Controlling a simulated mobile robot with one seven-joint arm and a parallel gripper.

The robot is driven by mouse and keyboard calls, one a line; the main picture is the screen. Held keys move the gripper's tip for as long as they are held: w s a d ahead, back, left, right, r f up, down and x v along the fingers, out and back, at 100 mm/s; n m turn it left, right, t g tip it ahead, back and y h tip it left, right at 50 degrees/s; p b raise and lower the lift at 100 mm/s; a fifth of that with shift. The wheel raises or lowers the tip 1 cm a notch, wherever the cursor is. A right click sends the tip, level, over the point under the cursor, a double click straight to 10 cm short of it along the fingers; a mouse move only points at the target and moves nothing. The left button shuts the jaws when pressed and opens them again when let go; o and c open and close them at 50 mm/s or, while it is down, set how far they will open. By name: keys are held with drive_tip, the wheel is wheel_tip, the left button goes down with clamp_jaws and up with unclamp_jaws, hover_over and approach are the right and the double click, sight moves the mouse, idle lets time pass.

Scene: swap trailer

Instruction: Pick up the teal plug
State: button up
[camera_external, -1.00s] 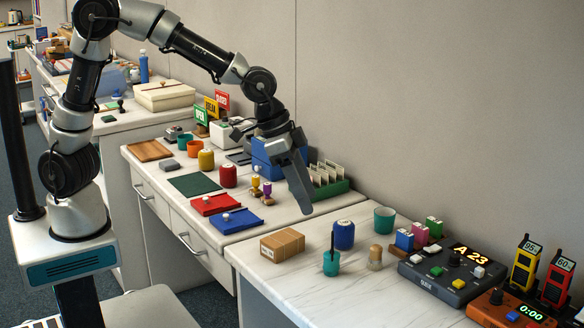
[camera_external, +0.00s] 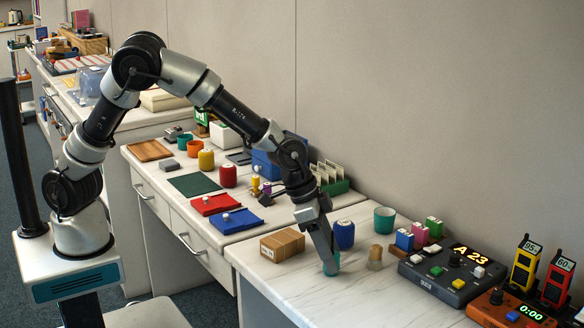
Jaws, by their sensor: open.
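The teal plug (camera_external: 334,266) stands upright on the near white marbled counter, between the cardboard-brown box and the tan wooden peg. Only a strip of its teal body shows now; its top and thin dark stem are hidden behind my gripper. My gripper (camera_external: 328,264) points down at the plug, open, with its fingertips overlapping the plug in the picture. I cannot tell whether the fingers touch it or how they sit around it.
The brown box (camera_external: 282,244) is left of my gripper. Close by on the right are a blue jar (camera_external: 344,235), the wooden peg (camera_external: 375,258) and a teal cup (camera_external: 384,219). A dark console (camera_external: 450,272) stands farther right. The counter front is clear.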

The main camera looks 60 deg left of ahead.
drive_tip(key=shift+w+d+f, duration=0.1)
drive_tip(key=shift+w+f, duration=0.1)
drive_tip(key=shift+f, duration=0.45)
